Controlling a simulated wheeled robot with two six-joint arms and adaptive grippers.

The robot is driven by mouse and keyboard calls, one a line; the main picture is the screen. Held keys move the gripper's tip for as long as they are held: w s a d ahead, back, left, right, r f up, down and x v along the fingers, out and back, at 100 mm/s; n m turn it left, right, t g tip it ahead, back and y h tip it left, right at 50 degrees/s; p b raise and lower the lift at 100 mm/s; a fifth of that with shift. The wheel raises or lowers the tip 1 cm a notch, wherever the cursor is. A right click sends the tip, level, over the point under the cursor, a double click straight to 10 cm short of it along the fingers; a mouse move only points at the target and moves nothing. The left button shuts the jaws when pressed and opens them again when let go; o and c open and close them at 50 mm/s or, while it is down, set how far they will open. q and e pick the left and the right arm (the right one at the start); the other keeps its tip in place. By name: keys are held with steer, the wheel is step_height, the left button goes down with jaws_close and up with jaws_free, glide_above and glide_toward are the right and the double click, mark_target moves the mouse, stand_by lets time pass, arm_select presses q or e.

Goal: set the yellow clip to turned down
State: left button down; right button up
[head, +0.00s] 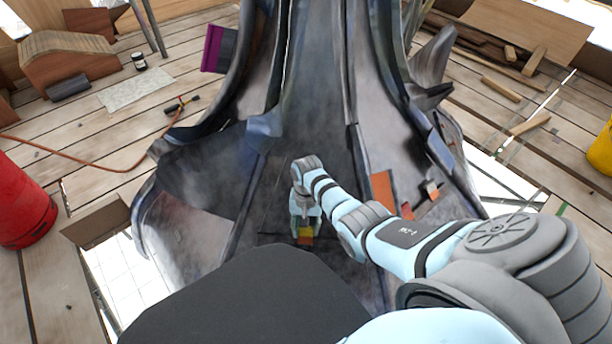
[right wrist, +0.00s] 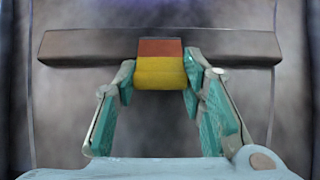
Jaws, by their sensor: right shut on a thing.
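The yellow clip (right wrist: 160,74) is a small block with an orange-red band on its far side. In the right wrist view it sits against a dark horizontal bar (right wrist: 80,47). My right gripper (right wrist: 159,82) has one fingertip on each side of the clip and is shut on it. In the head view, the right gripper (head: 305,222) is low on the dark metal spire (head: 310,120), and the clip (head: 305,233) shows small between its fingers. How far the clip is turned is hard to tell. My left gripper is not in view.
A red drum (head: 20,205) stands at the left and a yellow one (head: 602,150) at the right. An orange hose (head: 120,168) lies on the plank deck. Orange-red strips (head: 383,192) lie on the spire beside my right arm. The deck has open gaps near the spire's base.

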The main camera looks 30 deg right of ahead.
steer(key=o, duration=1.2)
steer(key=r, duration=0.8)
steer(key=w+d+r, duration=0.1)
steer(key=r, duration=0.3)
steer(key=shift+f, duration=0.1)
